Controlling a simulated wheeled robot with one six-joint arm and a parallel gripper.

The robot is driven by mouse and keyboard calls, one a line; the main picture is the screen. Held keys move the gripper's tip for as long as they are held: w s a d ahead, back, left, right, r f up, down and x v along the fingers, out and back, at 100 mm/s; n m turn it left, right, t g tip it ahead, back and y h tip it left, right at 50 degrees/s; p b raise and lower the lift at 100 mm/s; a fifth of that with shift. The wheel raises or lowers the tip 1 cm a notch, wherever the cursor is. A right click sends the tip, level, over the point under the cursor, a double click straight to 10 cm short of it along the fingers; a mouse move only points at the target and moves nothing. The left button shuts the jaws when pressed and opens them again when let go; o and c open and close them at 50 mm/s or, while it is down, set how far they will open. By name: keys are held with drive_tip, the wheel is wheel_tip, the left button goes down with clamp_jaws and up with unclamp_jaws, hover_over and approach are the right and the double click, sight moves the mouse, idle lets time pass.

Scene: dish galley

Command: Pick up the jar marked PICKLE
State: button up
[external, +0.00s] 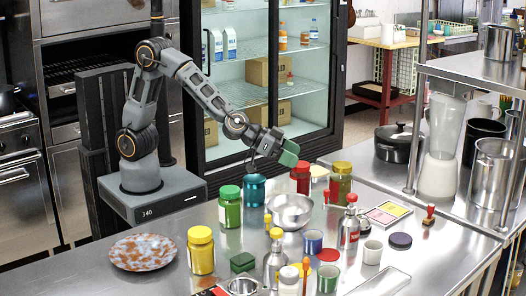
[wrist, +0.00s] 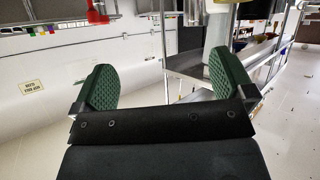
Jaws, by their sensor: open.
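No label is readable at this size, so I cannot tell which is marked PICKLE. My gripper (external: 288,152) is raised above the back of the counter, near the red jar's top in the picture and apart from it. In the wrist view its green pads (wrist: 160,80) are wide apart with nothing between them. No jar shows there.
A teal cup (external: 254,190), a steel bowl (external: 291,211), a red-capped bottle (external: 349,228) and small mugs crowd the counter (external: 440,240). A speckled plate (external: 143,252) lies at front left. A blender (external: 441,140) and a shelf stand at right.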

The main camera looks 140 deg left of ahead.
sight(336, 166)
drive_tip(key=a+f+n+g+y, duration=0.1)
drive_tip(key=a+f, duration=0.1)
drive_tip(key=a, duration=0.2)
drive_tip(key=a+f+g+y, duration=0.1)
drive_tip(key=a+f, duration=0.1)
drive_tip(key=a, duration=0.3)
drive_tip(key=w+a+f+n+g+y, duration=0.1)
drive_tip(key=a+f, duration=0.1)
drive_tip(key=a, duration=0.3)
drive_tip(key=shift+f+n, duration=0.25)
drive_tip(key=shift+n, duration=0.05)
drive_tip(key=shift+s+p+x, duration=0.1)
drive_tip(key=shift+p+x, duration=0.25)
drive_tip(key=shift+x, duration=1.15)
drive_tip(key=shift+s+p+x, duration=0.15)
drive_tip(key=shift+p+x, duration=0.2)
drive_tip(key=shift+x, duration=1.2)
drive_tip(key=shift+a, duration=0.2)
drive_tip(key=c, duration=1.6)
drive_tip(key=shift+r+y, duration=0.15)
drive_tip(key=shift+y, duration=0.15)
drive_tip(key=shift+c, duration=0.2)
